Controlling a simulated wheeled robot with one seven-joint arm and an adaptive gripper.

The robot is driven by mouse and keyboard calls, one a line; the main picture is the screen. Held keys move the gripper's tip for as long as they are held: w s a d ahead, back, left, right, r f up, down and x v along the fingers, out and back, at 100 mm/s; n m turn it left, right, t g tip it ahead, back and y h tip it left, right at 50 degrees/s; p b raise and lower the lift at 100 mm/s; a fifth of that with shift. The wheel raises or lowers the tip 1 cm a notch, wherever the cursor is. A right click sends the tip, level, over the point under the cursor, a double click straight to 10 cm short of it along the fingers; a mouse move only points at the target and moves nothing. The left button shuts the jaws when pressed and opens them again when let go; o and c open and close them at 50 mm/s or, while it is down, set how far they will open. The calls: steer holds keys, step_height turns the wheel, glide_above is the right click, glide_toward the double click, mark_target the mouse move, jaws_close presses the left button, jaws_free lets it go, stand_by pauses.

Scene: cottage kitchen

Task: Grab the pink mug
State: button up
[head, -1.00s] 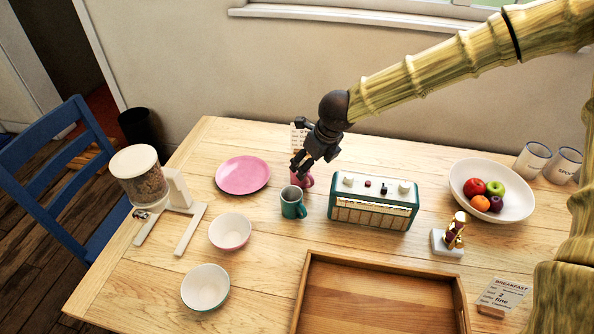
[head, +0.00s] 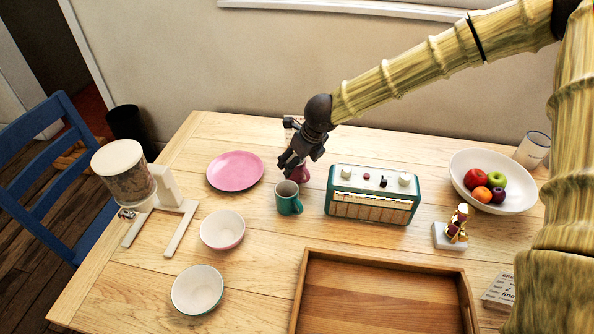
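The pink mug (head: 301,175) stands on the wooden table behind the teal mug. Most of it is hidden by my gripper (head: 287,168), and only a pink part shows below and to the right of the fingers. My gripper points down and to the left, with its fingers in front of or over the mug. I cannot tell whether the fingers touch the mug or how far apart they are.
A teal mug (head: 288,198) stands just in front of the pink one. A green radio (head: 370,194) is close on the right. A pink plate (head: 235,171) lies to the left. Bowls (head: 222,230), a wooden tray (head: 385,261) and a fruit bowl (head: 518,200) are further off.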

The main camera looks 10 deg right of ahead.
steer(key=shift+w+p+x, duration=0.15)
steer(key=shift+x, duration=1.15)
steer(key=shift+w+p+x, duration=0.15)
steer(key=shift+x, duration=1.1)
steer(key=shift+r, duration=0.1)
steer(key=c, duration=1.3)
